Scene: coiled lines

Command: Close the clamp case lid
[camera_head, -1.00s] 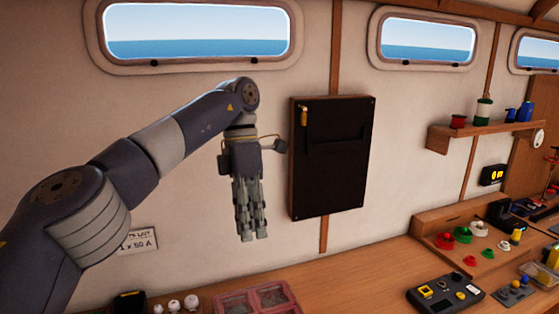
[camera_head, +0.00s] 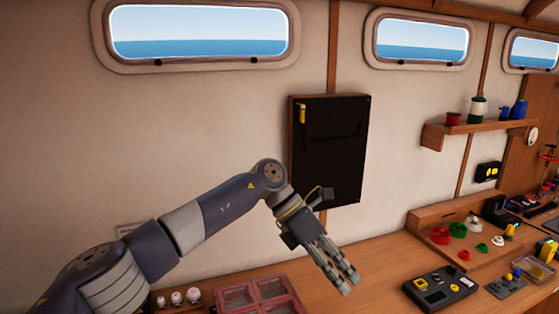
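A pinkish-red case (camera_head: 270,287) with several compartments lies on the bench at the bottom centre, cut off by the frame edge. It may be the clamp case, but I cannot tell for sure, nor how its lid stands. My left gripper (camera_head: 346,281) hangs above the bench to the right of this case and points down and right. Its fingers look close together with nothing seen between them; from this angle I cannot tell whether they are open. My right gripper is not in view.
A black panel (camera_head: 335,150) hangs on the wall behind my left arm. White knobs (camera_head: 177,298) stand left of the case. A black control box (camera_head: 440,289) and a wooden rack of coloured parts (camera_head: 460,245) stand at the right. Bench around my gripper is clear.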

